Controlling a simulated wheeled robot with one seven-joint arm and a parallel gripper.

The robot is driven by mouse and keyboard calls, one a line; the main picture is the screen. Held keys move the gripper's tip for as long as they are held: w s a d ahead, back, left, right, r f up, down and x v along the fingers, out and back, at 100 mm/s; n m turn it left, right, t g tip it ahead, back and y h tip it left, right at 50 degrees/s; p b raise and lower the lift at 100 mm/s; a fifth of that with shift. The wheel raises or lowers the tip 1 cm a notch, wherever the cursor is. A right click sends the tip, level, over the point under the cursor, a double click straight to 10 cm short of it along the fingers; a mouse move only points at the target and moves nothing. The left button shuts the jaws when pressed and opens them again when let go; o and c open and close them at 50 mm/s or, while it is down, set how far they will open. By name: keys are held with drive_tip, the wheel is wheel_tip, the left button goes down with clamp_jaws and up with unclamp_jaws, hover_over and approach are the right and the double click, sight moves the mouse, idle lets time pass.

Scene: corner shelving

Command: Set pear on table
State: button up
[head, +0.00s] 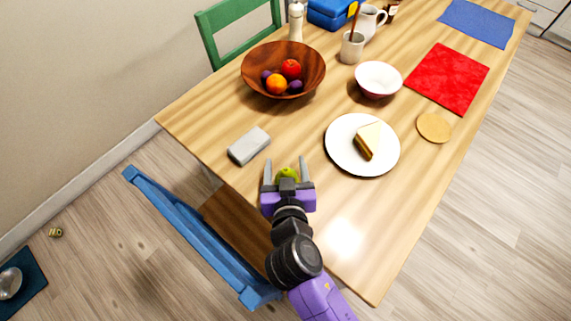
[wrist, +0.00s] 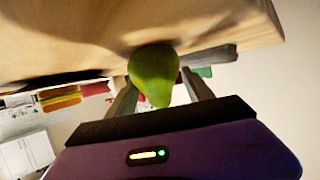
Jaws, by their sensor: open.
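The green pear (head: 288,173) is between the fingers of my gripper (head: 286,170), near the table's front left edge. In the wrist view the pear (wrist: 154,74) shows between the two grey fingertips (wrist: 160,92), with gaps at its sides; the fingers are open. The pear appears to be at the wooden table (head: 320,215) surface, with a shadow beside it in the wrist view; exact contact is hard to tell. The lower part of the pear is hidden by my gripper in the head view.
A grey block (head: 249,146) lies to the left of my gripper, and a white plate (head: 336,152) with a cake slice (head: 367,142) to the right. A fruit bowl (head: 258,62) and white bowl (head: 378,79) stand behind. A blue chair (head: 190,228) is at the near edge.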

drive_tip(key=shift+r, duration=0.2)
drive_tip(key=v, duration=1.2)
drive_tip(key=shift+b, duration=0.35)
drive_tip(key=shift+d, duration=0.1)
